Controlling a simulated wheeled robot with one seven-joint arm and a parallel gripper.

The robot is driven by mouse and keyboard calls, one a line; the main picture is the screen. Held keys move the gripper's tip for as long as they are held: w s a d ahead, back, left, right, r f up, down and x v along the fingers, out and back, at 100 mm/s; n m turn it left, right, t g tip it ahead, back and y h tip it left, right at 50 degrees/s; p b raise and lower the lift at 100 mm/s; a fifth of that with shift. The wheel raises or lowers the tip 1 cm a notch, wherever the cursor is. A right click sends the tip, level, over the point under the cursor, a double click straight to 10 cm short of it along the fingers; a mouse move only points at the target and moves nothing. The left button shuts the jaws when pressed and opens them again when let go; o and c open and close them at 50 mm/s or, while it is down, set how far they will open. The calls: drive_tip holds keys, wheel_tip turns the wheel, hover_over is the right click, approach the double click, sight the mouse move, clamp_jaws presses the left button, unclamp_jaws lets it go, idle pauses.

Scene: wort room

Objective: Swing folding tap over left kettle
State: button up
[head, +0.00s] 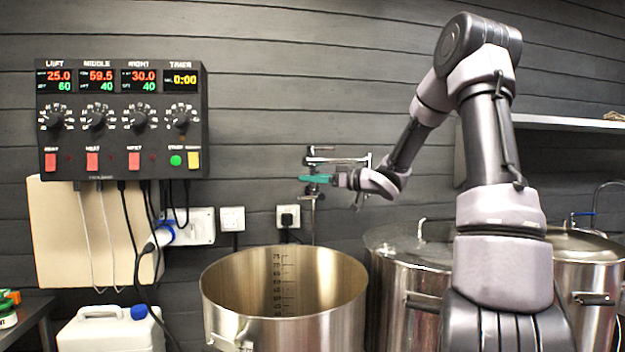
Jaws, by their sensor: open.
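The folding tap (337,160) is a metal double-jointed pipe on the wall. It lies folded above and behind the left kettle, with its pipe reaching to the right. The left kettle (225,312) is an open steel pot with volume marks inside its wall and no lid. The fingers are small and seen side-on, and my wrist hides part of the tap's right end.
Two lidded kettles, the middle one (400,290) and the right one (590,275), stand to the right, partly behind my arm. A control panel (120,120) hangs at left above sockets and cables. A white canister (105,330) stands below. A shelf (565,123) is at right.

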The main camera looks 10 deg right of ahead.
drive_tip(key=v, duration=1)
drive_tip(key=shift+s+d, duration=0.2)
drive_tip(key=shift+d, duration=0.05)
wheel_tip(320, 180, up, 5)
drive_tip(key=w+d+m+t+h, duration=0.2)
drive_tip(key=m+t+h, duration=0.3)
drive_tip(key=h, duration=0.5)
drive_tip(key=s+d+m+g+h, duration=0.3)
drive_tip(key=s+m+h, duration=0.25)
drive_tip(key=s, duration=0.35)
drive_tip(key=s+a+f+m+g+y, duration=0.2)
drive_tip(key=s+a+g, duration=0.1)
drive_tip(key=s, duration=0.8)
drive_tip(key=s+a+f+m+g+y, duration=0.1)
drive_tip(key=s+a+f+g+y, duration=0.1)
drive_tip(key=s+a, duration=0.4)
drive_tip(key=s+f+g, duration=0.1)
drive_tip(key=s, duration=0.4)
drive_tip(key=shift+s+f+m+g, duration=0.2)
drive_tip(key=shift+s+m+g, duration=0.1)
drive_tip(key=shift+s+m, duration=0.05)
